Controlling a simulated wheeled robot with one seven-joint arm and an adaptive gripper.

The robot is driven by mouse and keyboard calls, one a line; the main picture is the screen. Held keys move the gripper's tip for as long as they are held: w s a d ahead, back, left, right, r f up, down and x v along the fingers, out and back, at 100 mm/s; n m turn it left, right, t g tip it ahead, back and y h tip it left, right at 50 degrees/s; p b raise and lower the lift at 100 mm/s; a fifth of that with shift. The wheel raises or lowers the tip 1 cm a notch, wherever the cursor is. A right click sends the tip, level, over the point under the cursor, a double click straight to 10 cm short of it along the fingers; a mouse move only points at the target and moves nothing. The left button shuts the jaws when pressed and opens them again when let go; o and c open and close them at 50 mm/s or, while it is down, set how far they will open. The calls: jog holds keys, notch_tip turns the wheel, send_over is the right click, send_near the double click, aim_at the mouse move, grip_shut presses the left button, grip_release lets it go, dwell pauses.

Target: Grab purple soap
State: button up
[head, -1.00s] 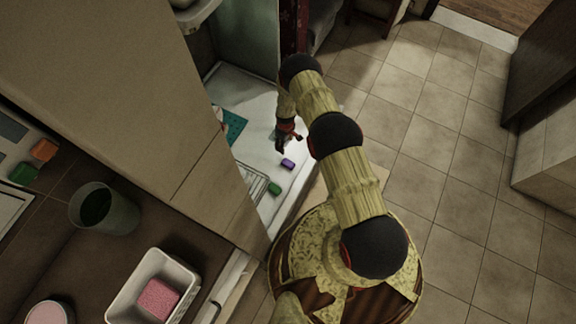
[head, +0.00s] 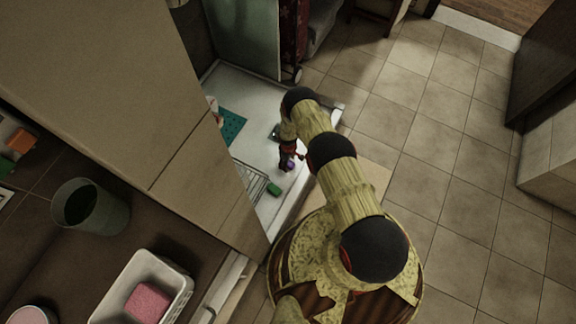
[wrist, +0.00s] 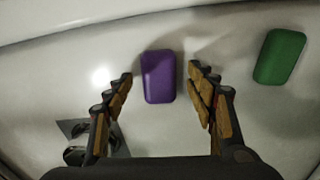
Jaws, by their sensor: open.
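The purple soap (wrist: 158,77) is a small rounded block lying on the white basin floor (head: 262,112). In the wrist view it lies between and slightly beyond the fingertips of my gripper (wrist: 160,76), with a gap on both sides. My gripper is open and empty. In the head view the gripper (head: 290,160) is low over the basin, and the purple soap (head: 290,163) is partly hidden by it.
A green soap (wrist: 279,56) lies to the right of the purple one in the wrist view. It also shows in the head view (head: 273,189), beside a wire rack (head: 250,181). A drain plate (wrist: 75,128) is at lower left, and a teal mat (head: 231,125) lies farther back.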

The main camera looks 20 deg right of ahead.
jog(key=shift+w+f, duration=0.1)
jog(key=shift+c, duration=0.9)
jog(key=c, duration=1.1)
